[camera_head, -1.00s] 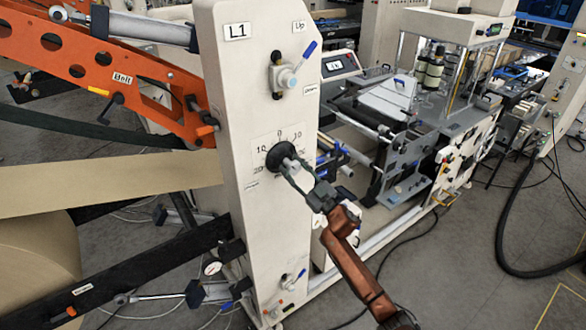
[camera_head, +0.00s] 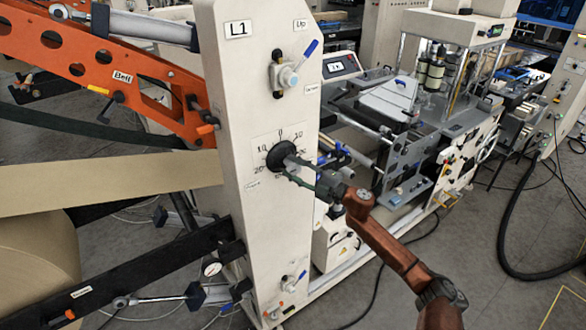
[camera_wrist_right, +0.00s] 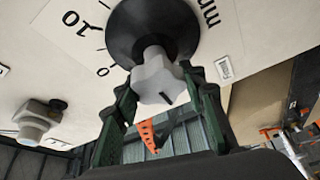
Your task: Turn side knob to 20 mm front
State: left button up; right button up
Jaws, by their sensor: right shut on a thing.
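The side knob is a black round disc (camera_head: 280,155) with a light grey grip, mounted on the dial of the white L1 panel (camera_head: 232,110). Dial numbers 20, 10 and 0 show around it, with the right side partly covered. My right gripper (camera_head: 296,170) reaches the knob from the lower right. In the right wrist view the grey grip (camera_wrist_right: 158,75) sits between the two green fingers of my right gripper (camera_wrist_right: 162,92), which are shut on it. A dark line shows on the grip's edge. The exact setting cannot be read. My left gripper is not in view.
A blue-handled valve (camera_head: 288,75) sits above the dial on the same panel, and another blue lever (camera_head: 293,280) sits low down. A kraft web (camera_head: 100,195) runs on the left. Machine rollers (camera_head: 375,130) stand behind my right arm.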

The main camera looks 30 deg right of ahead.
jog(key=shift+n+g, duration=0.5)
jog(key=shift+n, duration=0.6)
jog(key=shift+f, duration=0.1)
jog(key=o, duration=1.2)
jog(key=shift+c, duration=0.2)
jog(key=v, duration=1.2)
